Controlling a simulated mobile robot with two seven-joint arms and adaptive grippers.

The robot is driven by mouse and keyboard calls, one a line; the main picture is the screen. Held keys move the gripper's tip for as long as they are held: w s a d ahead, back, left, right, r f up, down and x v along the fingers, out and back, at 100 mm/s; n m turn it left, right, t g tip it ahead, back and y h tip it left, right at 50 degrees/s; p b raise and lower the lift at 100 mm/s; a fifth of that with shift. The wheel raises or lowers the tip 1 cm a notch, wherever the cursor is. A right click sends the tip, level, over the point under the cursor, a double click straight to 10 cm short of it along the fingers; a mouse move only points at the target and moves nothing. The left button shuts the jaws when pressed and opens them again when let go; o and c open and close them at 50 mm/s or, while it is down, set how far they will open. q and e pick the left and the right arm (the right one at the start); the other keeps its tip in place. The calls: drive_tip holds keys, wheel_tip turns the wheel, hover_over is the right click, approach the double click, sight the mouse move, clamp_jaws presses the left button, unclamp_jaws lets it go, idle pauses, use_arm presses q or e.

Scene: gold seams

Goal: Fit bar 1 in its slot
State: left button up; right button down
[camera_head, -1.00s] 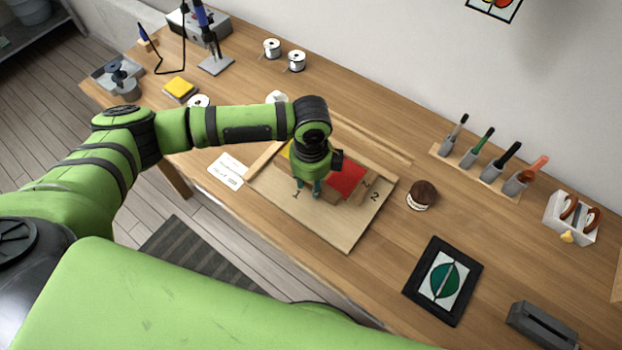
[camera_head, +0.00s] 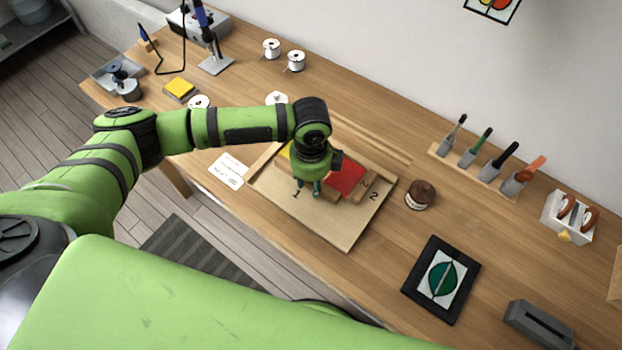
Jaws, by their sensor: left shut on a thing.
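The light wooden board (camera_head: 335,228) lies on the bench, marked 1 at its left and 2 at its right. Yellow and red glass pieces lie on it; the red piece (camera_head: 347,177) shows right of my gripper. My left gripper (camera_head: 309,188) points down over the board beside the mark 1. It is shut on a wooden bar (camera_head: 328,194), taken to be bar 1, mostly hidden by the fingers. Another wooden bar (camera_head: 363,186) lies at the red piece's right edge, beside the mark 2. The slot for bar 1 cannot be made out. My right gripper is not in view.
A brown-lidded jar (camera_head: 420,195) stands right of the board. A framed green glass panel (camera_head: 442,280) lies at the front right. A tool rack (camera_head: 475,170) stands at the back right. A white card (camera_head: 229,170) lies left of the board. Bench between board and panel is clear.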

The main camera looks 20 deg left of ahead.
use_arm(q)
drive_tip(key=shift+f, duration=0.15)
drive_tip(key=shift+s+p, duration=0.15)
drive_tip(key=shift+p, duration=0.3)
idle(0.6)
drive_tip(key=o, duration=1.2)
drive_tip(key=shift+o, duration=0.2)
drive_tip(key=shift+a, duration=0.1)
drive_tip(key=o, duration=0.5)
